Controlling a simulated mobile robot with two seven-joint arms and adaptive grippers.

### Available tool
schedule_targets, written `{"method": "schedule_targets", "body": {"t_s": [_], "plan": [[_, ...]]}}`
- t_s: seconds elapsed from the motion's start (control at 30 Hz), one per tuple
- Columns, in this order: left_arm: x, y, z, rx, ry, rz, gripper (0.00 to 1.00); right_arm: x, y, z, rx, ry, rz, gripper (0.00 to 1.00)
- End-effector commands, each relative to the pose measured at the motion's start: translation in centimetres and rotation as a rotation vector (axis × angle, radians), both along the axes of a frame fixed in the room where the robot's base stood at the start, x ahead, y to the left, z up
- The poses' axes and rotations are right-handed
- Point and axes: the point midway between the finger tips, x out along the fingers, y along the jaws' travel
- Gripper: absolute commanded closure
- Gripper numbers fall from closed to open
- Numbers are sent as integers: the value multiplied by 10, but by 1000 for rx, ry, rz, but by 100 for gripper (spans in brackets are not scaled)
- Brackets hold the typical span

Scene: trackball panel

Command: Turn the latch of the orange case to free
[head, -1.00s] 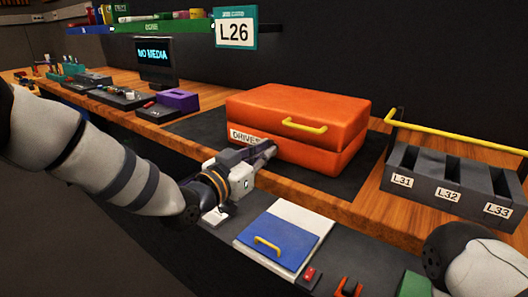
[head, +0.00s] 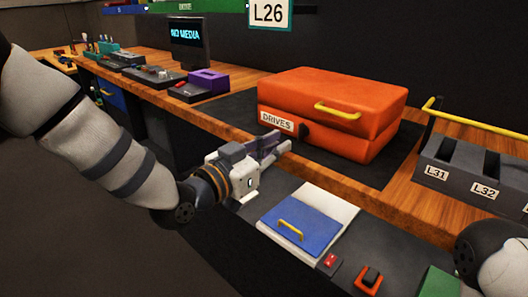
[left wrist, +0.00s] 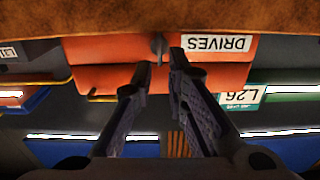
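The orange case (head: 330,98) lies closed on a dark mat on the wooden bench, with a yellow handle (head: 338,112) and a white DRIVES label (head: 276,121) on its front. The small dark latch (head: 304,132) is right of the label. My left gripper (head: 286,142) is in front of and below the label, left of the latch, fingers parted and empty. The upside-down left wrist view shows the latch (left wrist: 159,46) just ahead, roughly between the open fingertips (left wrist: 161,62); contact is not visible. My right gripper is out of view; only part of that arm shows.
Below the bench edge, a lower ledge holds a blue panel with a yellow handle (head: 291,230), a red switch (head: 329,261) and an orange-red one (head: 369,278). A grey slotted tray (head: 462,166) stands right of the case. A purple box (head: 208,80) and monitor (head: 190,42) stand left.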

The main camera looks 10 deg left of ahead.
Motion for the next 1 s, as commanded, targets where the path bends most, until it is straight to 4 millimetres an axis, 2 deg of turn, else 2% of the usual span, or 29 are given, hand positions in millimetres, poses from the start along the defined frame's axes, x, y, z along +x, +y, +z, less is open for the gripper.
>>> {"method": "schedule_targets", "body": {"t_s": [0.1, 0.27, 0.57, 0.67, 0.77, 0.83, 0.9, 0.97, 1.0], "plan": [[-24, 18, 1, -1, 1, 1, 86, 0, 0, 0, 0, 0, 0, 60], [-43, 31, 0, 0, -1, 0, 86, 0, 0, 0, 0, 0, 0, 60], [-48, 34, 0, 0, -3, -1, 86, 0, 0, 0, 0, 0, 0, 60], [-50, 35, -10, 8, 31, 3, 86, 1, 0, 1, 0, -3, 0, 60], [-68, 41, -63, 41, 201, 27, 86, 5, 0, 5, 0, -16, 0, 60], [-97, 50, -121, 80, 395, 59, 86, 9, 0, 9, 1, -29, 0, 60], [-138, 63, -177, 126, 603, 101, 86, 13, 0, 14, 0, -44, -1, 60], [-179, 77, -219, 168, 775, 141, 86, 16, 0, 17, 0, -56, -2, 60], [-210, 87, -243, 199, 889, 168, 86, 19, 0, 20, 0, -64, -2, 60]]}}
